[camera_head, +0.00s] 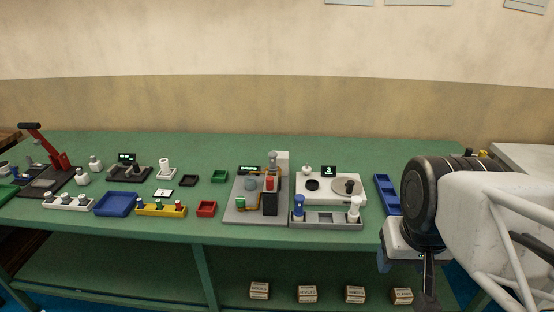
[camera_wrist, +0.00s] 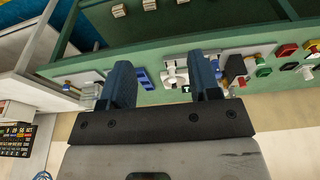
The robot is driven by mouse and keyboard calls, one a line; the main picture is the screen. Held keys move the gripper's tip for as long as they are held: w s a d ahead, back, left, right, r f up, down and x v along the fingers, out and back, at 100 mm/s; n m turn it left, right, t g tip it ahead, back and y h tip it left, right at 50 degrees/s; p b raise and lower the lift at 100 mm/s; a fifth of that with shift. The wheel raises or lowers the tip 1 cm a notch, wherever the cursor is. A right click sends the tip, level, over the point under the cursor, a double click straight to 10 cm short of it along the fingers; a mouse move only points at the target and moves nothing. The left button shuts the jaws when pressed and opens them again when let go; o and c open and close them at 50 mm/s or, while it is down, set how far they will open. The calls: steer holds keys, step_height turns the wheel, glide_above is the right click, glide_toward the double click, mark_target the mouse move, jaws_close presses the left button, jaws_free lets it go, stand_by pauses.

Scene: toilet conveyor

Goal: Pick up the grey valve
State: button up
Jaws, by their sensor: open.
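I cannot tell for sure which part is the grey valve. Several small grey-topped parts stand in a white rack (camera_head: 68,204) at the left, and others in a yellow rack (camera_head: 160,210). A grey cylindrical part (camera_head: 272,158) stands at the back of the grey fixture (camera_head: 240,214), in mid-table. My gripper (camera_wrist: 162,82) is open, with two dark blue fingers apart and nothing between them. In the head view it is at the right, mostly hidden by my arm, near the table's front right edge and away from the racks.
A white station (camera_head: 345,200), a grey rack (camera_head: 327,224) with blue and white pieces, and a long blue tray (camera_head: 387,195) fill the right side. A blue tray (camera_head: 115,204), a red bin (camera_head: 206,208) and a red-levered press (camera_head: 55,152) stand leftward. Labelled boxes (camera_head: 307,294) sit below.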

steer(key=w+a+r+n+t, duration=0.15)
steer(key=w+t, duration=0.25)
steer(key=w, duration=1.1)
steer(key=w+a+n+t, duration=0.15)
steer(key=w+t, duration=0.25)
steer(key=w, duration=1.2)
steer(key=w+a+f+n+t+y, duration=0.1)
steer(key=w+a+f+n+y, duration=0.2)
steer(key=w+a+y, duration=0.3)
steer(key=w+a+f+n+t+y, duration=0.1)
steer(key=w+a+f+n+y, duration=0.2)
steer(key=w+a+y, duration=0.4)
steer(key=f+x, duration=0.1)
steer(key=x, duration=0.4)
steer(key=shift+s+a, duration=0.2)
steer(key=shift+a, duration=0.1)
steer(key=shift+f, duration=0.1)
glide_toward(275, 158)
steer(key=x, duration=0.5)
steer(key=shift+w+d+f, duration=0.1)
steer(key=shift+w, duration=0.2)
